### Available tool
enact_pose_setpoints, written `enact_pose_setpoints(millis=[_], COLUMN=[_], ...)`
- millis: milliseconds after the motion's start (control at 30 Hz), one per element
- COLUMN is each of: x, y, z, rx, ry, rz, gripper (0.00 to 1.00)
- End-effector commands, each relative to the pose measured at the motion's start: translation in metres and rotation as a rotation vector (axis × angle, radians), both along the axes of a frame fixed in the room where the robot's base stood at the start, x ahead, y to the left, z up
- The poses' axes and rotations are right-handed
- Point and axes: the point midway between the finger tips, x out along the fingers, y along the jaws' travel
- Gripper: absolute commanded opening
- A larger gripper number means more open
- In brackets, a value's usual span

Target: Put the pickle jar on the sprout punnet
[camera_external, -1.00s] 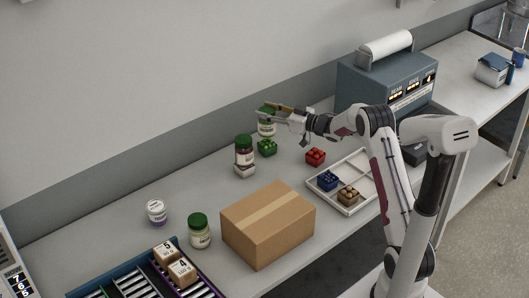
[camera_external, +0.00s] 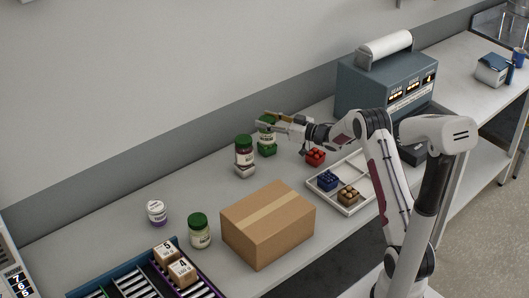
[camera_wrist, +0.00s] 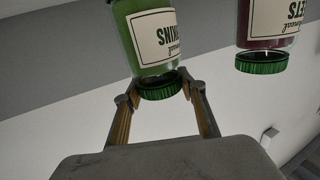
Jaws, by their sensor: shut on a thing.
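The pickle jar (camera_external: 266,134) has a green lid and a pale label over green contents. My gripper (camera_external: 268,121) is shut on it near the lid; the wrist view shows the jar (camera_wrist: 150,35) upside down, with its lid between my two fingers (camera_wrist: 160,88). The sprout punnet (camera_external: 267,150), a small green block of round shapes, lies directly under the jar. The jar's base appears to meet the punnet's top, but I cannot tell whether it rests there. The punnet is hidden in the wrist view.
A dark red jar with a green lid (camera_external: 244,146) stands close to the left. A red punnet (camera_external: 315,157) lies to the right, beside a white tray (camera_external: 348,208) with blue and brown punnets. A cardboard box (camera_external: 268,224) stands in front.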

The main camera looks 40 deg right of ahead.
Motion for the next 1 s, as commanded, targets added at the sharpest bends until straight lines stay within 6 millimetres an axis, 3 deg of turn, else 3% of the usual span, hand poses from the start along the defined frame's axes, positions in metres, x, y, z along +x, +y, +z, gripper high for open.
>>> enact_pose_setpoints(millis=[33,67,100,567,1000], x=[0.0,0.0,0.0,0.0,-0.034], y=[0.0,0.0,0.0,0.0,-0.015], z=[0.0,0.0,0.0,0.004,0.005], rx=[0.0,0.0,0.0,-0.001,0.0], ry=[0.0,0.0,0.0,-0.001,0.0], rz=[0.0,0.0,0.0,0.0,-0.003], gripper=[0.48,0.56,0.57,0.57,0.57])
